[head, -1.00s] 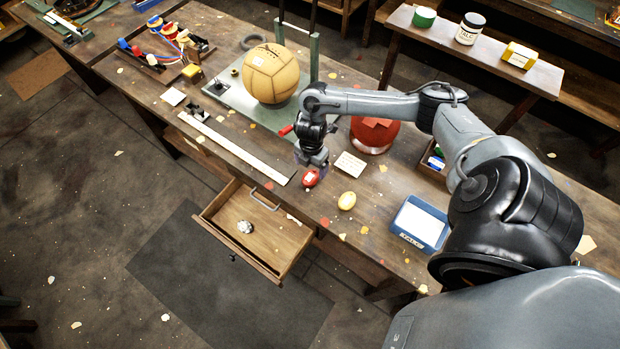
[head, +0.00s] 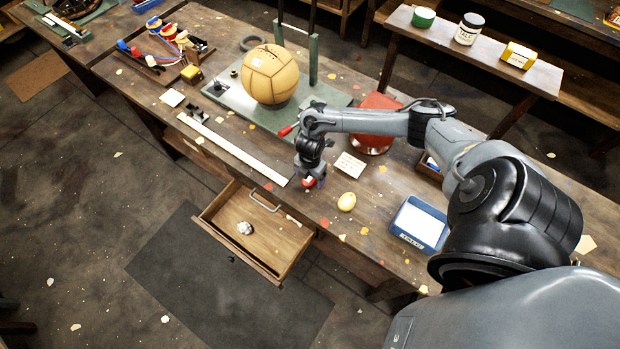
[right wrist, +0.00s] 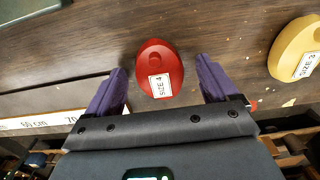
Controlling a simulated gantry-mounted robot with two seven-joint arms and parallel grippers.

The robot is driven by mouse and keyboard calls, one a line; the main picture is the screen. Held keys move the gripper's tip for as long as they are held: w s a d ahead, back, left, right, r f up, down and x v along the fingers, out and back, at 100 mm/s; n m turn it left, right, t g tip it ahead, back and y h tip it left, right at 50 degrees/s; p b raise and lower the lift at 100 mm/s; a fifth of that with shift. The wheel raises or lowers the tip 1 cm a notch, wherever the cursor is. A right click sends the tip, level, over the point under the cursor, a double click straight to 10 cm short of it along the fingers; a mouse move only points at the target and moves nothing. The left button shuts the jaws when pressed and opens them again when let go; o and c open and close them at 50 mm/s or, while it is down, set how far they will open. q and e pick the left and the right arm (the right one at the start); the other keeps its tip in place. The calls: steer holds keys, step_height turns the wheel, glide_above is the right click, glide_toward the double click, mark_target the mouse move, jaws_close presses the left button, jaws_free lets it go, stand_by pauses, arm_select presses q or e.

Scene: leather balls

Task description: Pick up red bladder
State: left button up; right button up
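The red bladder (right wrist: 160,68) lies on the bench with a white "SIZE 4" label. In the right wrist view it sits between and just beyond the two purple fingertips of my right gripper (right wrist: 160,80), with gaps on both sides. The gripper is open and holds nothing. In the head view my right gripper (head: 310,180) is directly over the red bladder (head: 308,183), which it mostly hides. My left gripper is not in view.
An open drawer (head: 262,237) juts out below the bench front. A ruler (head: 230,147), a tan ball (head: 270,75) on a green press, a card (head: 350,164) and a blue tray (head: 420,222) are nearby.

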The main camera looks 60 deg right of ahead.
steer(key=c, duration=1.1)
steer(key=shift+r, duration=0.1)
